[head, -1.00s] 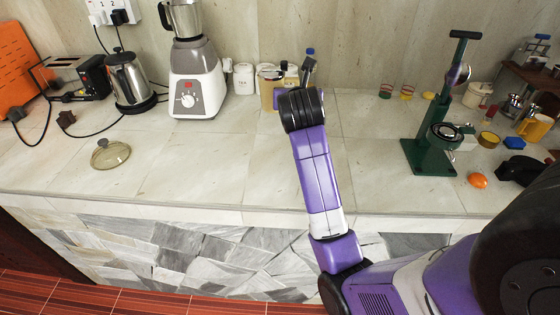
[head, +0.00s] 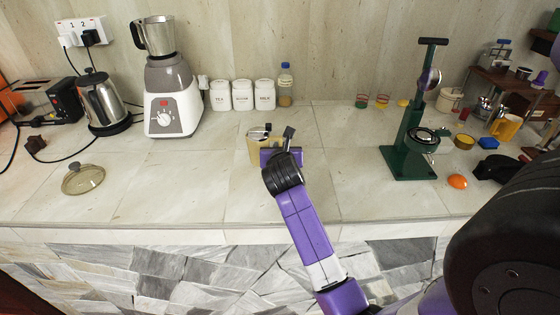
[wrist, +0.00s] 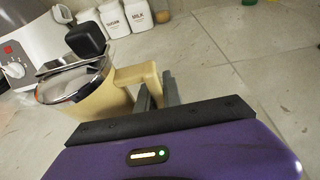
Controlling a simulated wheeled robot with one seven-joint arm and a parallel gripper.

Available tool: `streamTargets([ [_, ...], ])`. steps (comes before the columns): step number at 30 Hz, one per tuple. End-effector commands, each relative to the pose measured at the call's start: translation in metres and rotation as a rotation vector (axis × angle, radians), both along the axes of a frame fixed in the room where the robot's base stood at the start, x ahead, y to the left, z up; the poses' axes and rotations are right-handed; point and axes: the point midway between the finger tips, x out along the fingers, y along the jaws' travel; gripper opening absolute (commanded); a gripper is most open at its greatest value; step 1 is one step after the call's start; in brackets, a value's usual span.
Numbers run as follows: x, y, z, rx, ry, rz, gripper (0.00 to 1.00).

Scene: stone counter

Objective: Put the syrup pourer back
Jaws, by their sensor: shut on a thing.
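The syrup pourer is a pale yellow jug with a metal top and black thumb piece. In the head view the syrup pourer (head: 254,149) is above or on the middle of the counter, in front of the canisters. In the wrist view the pourer (wrist: 112,105) fills the left half and looks tilted. My gripper (wrist: 157,92) is shut on its yellow handle. In the head view my gripper (head: 274,157) partly hides the pourer's right side. I cannot tell whether its base touches the counter.
White canisters (head: 242,96) and a blue-capped bottle (head: 286,86) stand along the wall. A blender (head: 170,100) and kettle (head: 103,102) are left, with a glass lid (head: 83,180) in front. A green press (head: 411,135) and an orange (head: 457,181) are right. The front middle is clear.

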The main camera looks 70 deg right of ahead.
Motion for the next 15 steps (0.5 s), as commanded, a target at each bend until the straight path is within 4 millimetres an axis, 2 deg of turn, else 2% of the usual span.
streamTargets([
  [5, 0.0, 0.0, -0.01, 0.0, -0.001, 0.0, 0.0],
  [12, 0.0, 0.0, -0.042, 0.001, 0.001, 0.0, 0.0],
  [15, 0.0, 0.0, -0.045, -0.001, -0.002, 0.001, 0.0],
])
